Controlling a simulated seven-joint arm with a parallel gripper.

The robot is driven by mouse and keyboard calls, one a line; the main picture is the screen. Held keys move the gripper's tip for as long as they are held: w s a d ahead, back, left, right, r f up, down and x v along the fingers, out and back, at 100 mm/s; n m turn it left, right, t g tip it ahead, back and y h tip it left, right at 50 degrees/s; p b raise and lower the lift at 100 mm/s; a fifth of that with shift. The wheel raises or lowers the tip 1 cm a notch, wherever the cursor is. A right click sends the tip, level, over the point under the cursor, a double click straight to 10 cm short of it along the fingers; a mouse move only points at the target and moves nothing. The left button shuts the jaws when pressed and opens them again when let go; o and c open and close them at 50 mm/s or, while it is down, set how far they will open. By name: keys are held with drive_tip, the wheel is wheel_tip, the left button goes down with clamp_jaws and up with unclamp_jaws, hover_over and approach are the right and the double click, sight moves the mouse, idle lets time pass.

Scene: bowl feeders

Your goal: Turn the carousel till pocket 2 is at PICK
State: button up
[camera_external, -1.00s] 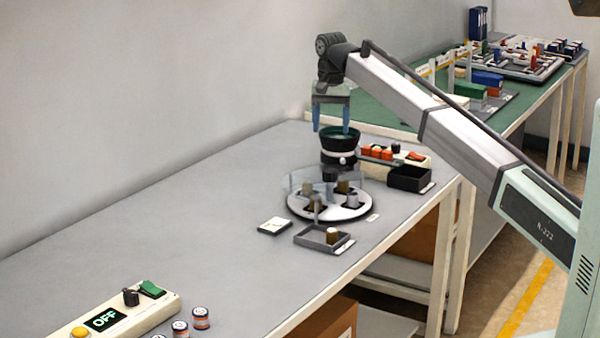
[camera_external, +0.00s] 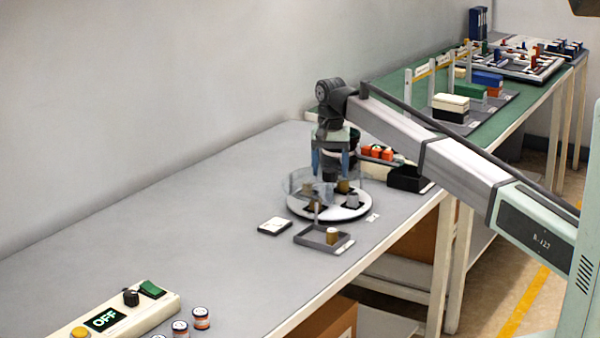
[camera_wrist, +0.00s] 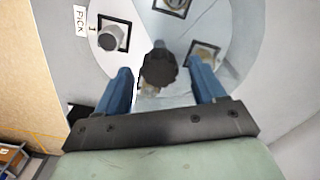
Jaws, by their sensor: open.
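The carousel (camera_external: 327,211) is a round white disc under a clear cover, with cylinders in dark square pockets. Its dark central knob (camera_wrist: 158,70) stands between my fingers in the wrist view. My gripper (camera_external: 330,172) is open, low over the carousel's middle; its blue fingers (camera_wrist: 160,76) flank the knob, and I cannot tell whether they touch it. The PICK label (camera_wrist: 80,19) is at the upper left of the wrist view. Beside it is a pocket with a grey cylinder (camera_wrist: 110,39), apparently marked 1. Pocket 2's number is not readable.
A black bowl feeder, partly hidden by my gripper, is behind the carousel. A black bin (camera_external: 405,180) is to the right. A small grey tray (camera_external: 318,242) with a cylinder is in front. A control box (camera_external: 105,318) reads OFF.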

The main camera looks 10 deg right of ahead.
clamp_jaws()
idle(0.7)
